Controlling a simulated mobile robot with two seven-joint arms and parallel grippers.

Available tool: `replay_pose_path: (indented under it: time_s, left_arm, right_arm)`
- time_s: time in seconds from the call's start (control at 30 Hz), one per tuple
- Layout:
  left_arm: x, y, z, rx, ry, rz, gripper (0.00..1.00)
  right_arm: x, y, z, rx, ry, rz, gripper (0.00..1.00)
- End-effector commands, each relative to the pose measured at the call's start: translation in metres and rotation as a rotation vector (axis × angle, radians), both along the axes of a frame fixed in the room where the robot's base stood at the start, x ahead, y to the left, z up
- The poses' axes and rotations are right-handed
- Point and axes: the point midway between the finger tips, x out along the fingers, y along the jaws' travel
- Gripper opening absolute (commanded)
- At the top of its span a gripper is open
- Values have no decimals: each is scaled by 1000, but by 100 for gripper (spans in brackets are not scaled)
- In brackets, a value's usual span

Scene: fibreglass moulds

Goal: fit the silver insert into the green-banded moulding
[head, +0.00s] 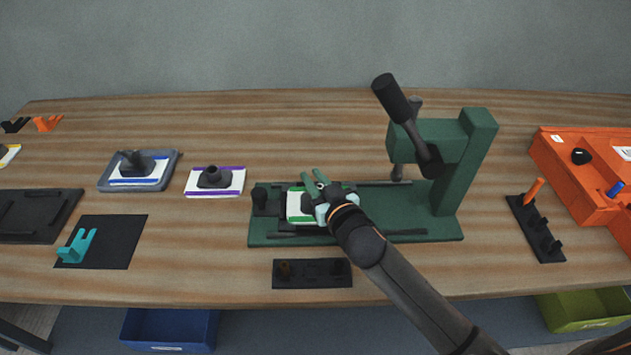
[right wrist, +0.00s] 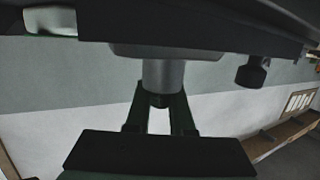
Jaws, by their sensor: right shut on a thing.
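The green-banded moulding (head: 293,208) is a white block with green edge bands, seated at the left of the green press base in the head view. My right gripper (head: 313,180) reaches over it and hides its middle. In the right wrist view my right gripper (right wrist: 160,102) is shut at the end of a grey upright cylinder. The silver insert (right wrist: 160,99) seems to be the small dark piece between the fingertips. It is mostly hidden, and I cannot tell how deep it sits. My left gripper does not show.
The green press (head: 463,165) with its black-handled lever (head: 392,100) stands right of the moulding. A purple-banded moulding (head: 234,187) and a grey tray (head: 175,168) are at left. A black peg rack (head: 312,281) lies in front. An orange case (head: 575,180) is far right.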

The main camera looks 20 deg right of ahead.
Motion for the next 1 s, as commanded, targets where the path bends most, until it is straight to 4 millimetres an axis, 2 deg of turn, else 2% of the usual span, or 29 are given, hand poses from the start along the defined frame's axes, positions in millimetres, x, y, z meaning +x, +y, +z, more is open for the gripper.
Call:
replay_pose_path:
  time_s: [0.2,0.23,0.5,0.77,0.87,1.0]
  left_arm:
    - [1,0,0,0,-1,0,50]
    - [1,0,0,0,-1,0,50]
    - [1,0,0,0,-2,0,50]
    - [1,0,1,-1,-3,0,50]
    - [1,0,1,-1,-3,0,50]
    - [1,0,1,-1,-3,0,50]
  right_arm:
    - [-1,1,1,0,-2,0,0]
    - [-1,1,0,0,-1,0,23]
    - [0,0,0,0,-1,0,51]
    - [-2,0,0,0,-1,0,51]
    - [-8,0,1,0,-1,0,51]
    - [-28,-2,5,1,1,0,51]
